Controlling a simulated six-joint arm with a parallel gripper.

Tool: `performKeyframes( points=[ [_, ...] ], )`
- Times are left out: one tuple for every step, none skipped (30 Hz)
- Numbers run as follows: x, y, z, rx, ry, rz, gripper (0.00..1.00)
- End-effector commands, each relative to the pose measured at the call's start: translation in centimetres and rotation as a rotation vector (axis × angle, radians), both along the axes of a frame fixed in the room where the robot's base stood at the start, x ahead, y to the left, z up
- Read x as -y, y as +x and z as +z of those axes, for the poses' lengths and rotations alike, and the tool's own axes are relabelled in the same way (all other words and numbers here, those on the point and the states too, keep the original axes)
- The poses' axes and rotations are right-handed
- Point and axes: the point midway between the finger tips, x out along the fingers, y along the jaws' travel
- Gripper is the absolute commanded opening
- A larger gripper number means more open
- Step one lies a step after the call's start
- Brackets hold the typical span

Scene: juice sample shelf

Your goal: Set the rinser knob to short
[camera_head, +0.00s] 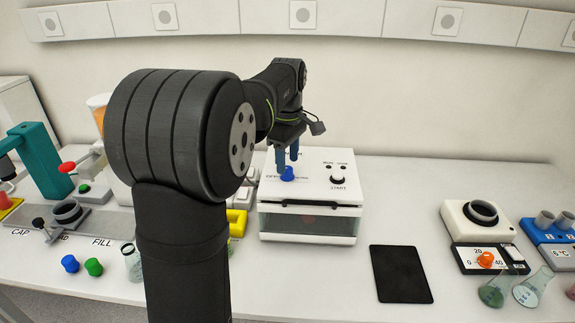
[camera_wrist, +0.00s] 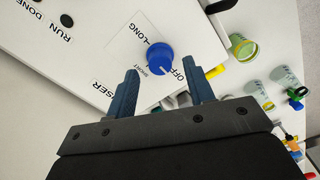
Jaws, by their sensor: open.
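The blue rinser knob (camera_head: 288,174) sits on top of the white rinser box (camera_head: 335,203), at its left side. In the wrist view the knob (camera_wrist: 160,57) has LONG, SHORT and OFF printed around it. A small pale mark shows on its edge facing the SHORT and OFF labels; I cannot tell exactly which it points to. My gripper (camera_head: 288,160) is above the knob, fingers pointing down. In the wrist view my gripper (camera_wrist: 163,75) is open, with one blue finger on each side of the knob's near side and nothing held between them.
The START button (camera_head: 337,180) is on the same top, right of the knob. A black mat (camera_head: 401,274) lies to the right. Blue (camera_head: 70,264) and green (camera_head: 93,267) caps lie at left.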

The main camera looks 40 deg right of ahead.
Motion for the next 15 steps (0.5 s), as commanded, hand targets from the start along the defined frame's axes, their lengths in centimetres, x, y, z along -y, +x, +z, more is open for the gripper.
performKeyframes(
  points=[
    [0.0,0.0,-0.8,-0.002,0.002,0.000,0.48],
    [0.0,0.0,-1.1,-0.002,0.002,0.000,0.48],
    [0.0,0.0,-1.5,0.000,0.001,0.000,0.48],
    [0.0,0.0,-1.7,-0.001,0.001,0.000,0.48],
    [0.0,0.0,-1.9,-0.002,0.002,0.000,0.48],
    [0.0,0.0,-2.1,-0.002,0.002,0.000,0.48],
    [0.0,0.0,-2.2,0.000,0.001,0.000,0.48],
    [0.0,0.0,-2.3,0.000,0.001,0.000,0.48],
    [0.0,0.0,-2.4,0.000,0.000,0.000,0.48],
    [0.0,0.0,-2.4,0.000,0.000,0.000,0.48],
    [0.0,0.0,-2.4,0.000,0.000,0.000,0.48],
    [0.0,0.0,-2.4,0.000,-0.001,0.000,0.48],
    [0.0,0.0,-2.4,0.000,-0.001,0.000,0.48],
    [0.0,0.0,-2.4,0.000,0.000,0.000,0.48],
    [0.0,0.0,-2.4,0.000,0.000,0.000,0.48]
  ],
)
